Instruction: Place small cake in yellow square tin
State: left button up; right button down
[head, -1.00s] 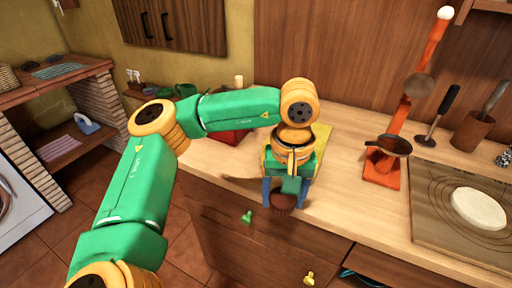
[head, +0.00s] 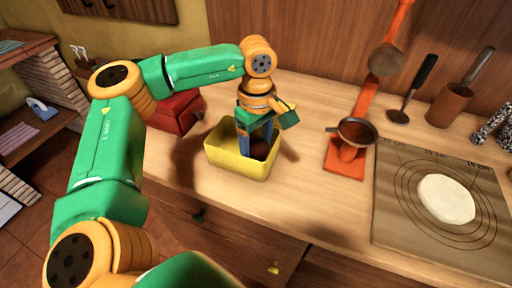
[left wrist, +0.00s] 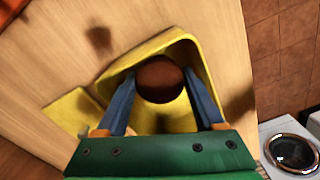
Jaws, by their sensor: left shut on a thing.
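The yellow square tin (head: 239,165) stands on the wooden counter near its front edge; it also shows in the left wrist view (left wrist: 178,40). My left gripper (head: 258,147) points down into the tin, its blue fingers shut on the small brown cake (head: 260,149). In the left wrist view the round cake (left wrist: 160,80) sits between the two fingers, over the tin's inside. I cannot tell whether the cake touches the tin's floor. My right gripper is not in view.
A red box (head: 178,112) stands left of the tin. An orange stand with a strainer (head: 357,131) is to the right. Beyond it lies a board (head: 400,215) with white dough (head: 446,198). The counter between tin and stand is clear.

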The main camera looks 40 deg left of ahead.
aim_at(258, 144)
pick_arm(q)
jog(key=shift+w+f, duration=0.1)
jog(key=shift+f, duration=0.65)
jog(key=shift+w+f, duration=0.2)
jog(key=shift+f, duration=0.05)
jog(key=shift+s+f, duration=0.1)
jog(key=o, duration=1)
jog(key=shift+o, duration=0.5)
jog(key=shift+r, duration=0.2)
notch_tip(258, 144, up, 12)
